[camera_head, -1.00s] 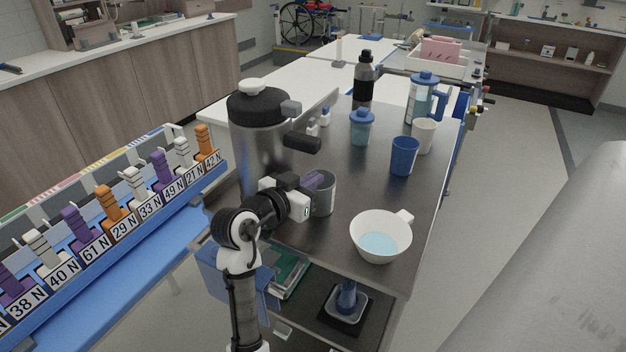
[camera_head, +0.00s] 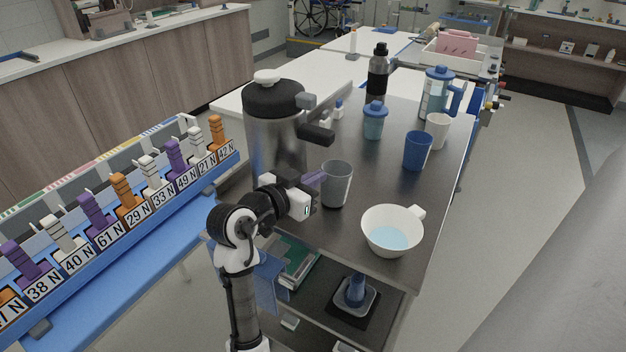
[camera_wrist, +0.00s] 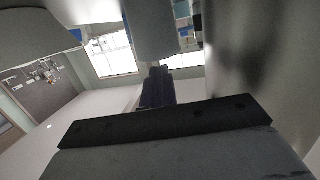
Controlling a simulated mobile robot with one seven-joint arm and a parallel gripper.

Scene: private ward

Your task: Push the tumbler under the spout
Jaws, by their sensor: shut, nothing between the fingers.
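A grey tumbler (camera_head: 338,184) stands upright on the dark trolley top. In the picture it is below and a little right of the dark spout (camera_head: 316,134), which juts from a steel urn (camera_head: 262,145) with a black lid. I cannot tell whether the spout is directly above it. My gripper (camera_head: 316,178) is shut and empty, with its purple fingers pointing at the tumbler's left side; contact is unclear. In the wrist view the dark fingers (camera_wrist: 158,88) point toward a pale grey cylinder (camera_wrist: 150,30), probably the tumbler.
A white bowl (camera_head: 370,216) of pale blue liquid stands near the front right edge. A blue cup (camera_head: 417,150), a white cup (camera_head: 437,130), a blue-lidded jar (camera_head: 374,122) and a jug (camera_head: 436,95) stand farther back. The trolley top (camera_head: 380,180) between is clear.

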